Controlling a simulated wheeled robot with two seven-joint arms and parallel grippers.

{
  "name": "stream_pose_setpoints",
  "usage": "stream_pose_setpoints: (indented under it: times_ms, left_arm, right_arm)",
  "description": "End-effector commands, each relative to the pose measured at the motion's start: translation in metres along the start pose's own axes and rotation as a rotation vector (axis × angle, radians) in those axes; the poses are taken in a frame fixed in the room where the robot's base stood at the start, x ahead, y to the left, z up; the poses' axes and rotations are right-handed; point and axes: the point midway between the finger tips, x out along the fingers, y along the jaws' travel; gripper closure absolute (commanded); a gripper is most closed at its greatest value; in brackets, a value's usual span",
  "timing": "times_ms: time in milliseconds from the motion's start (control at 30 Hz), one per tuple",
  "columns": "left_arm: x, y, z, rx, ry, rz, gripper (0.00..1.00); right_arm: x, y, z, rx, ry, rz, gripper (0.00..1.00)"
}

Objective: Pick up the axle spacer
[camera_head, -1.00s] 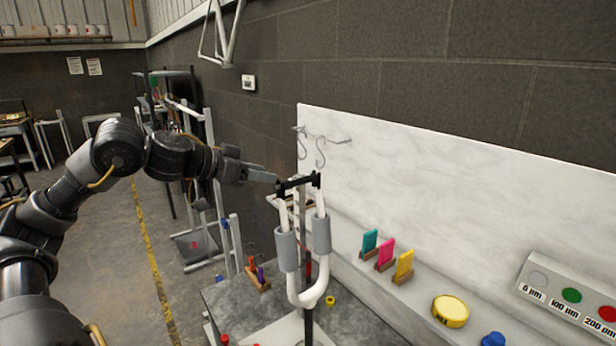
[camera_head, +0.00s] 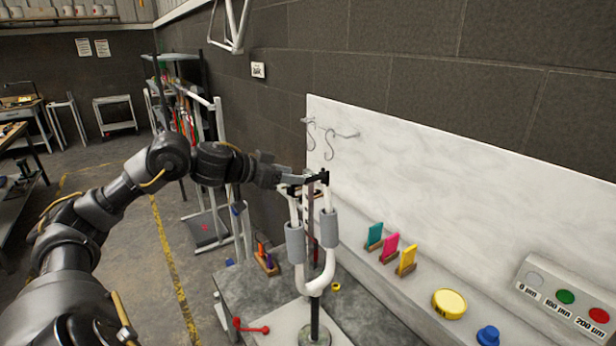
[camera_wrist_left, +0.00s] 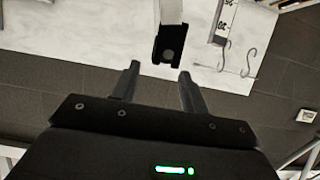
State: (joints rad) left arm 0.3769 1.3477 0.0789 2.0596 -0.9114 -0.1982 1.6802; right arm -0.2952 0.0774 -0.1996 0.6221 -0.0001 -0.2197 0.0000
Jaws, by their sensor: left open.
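The axle spacer (camera_head: 321,177) looks to be the black bar across the upper ends of a white upturned fork (camera_head: 328,258). My left gripper (camera_head: 303,180) is beside it at about the same height, coming from the left and covering part of it. In the left wrist view, a black block (camera_wrist_left: 168,46), which appears to be the spacer's end, lies just past the tips of my open left gripper (camera_wrist_left: 159,73), roughly in line with the gap. Nothing is between the fingers. My right gripper is not in view.
The fork stands on a post with a round base (camera_head: 314,335) on a grey bench. Hooks (camera_head: 322,140) hang on the white panel behind. A shelf holds coloured cards (camera_head: 391,246), a yellow tin (camera_head: 449,303) and a blue knob (camera_head: 488,336).

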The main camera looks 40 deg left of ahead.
Motion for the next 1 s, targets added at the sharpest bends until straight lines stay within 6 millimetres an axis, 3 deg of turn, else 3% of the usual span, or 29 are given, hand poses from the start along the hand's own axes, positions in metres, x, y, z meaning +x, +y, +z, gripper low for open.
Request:
stream_pose_setpoints:
  times_ms: [267,433,700,1000]
  left_arm:
    - [0.031,-0.002,-0.009,-0.006,0.002,0.003,0.55]
    - [0.048,-0.002,-0.004,-0.002,0.001,0.001,0.55]
    - [0.051,-0.002,-0.002,0.0,0.0,0.0,0.57]
    - [0.05,-0.002,-0.002,0.0,0.0,0.001,0.96]
  right_arm:
    - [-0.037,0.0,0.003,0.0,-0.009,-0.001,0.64]
    - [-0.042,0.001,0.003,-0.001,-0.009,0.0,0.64]
    - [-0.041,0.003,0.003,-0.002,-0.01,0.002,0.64]
    - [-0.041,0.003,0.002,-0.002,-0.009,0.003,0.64]
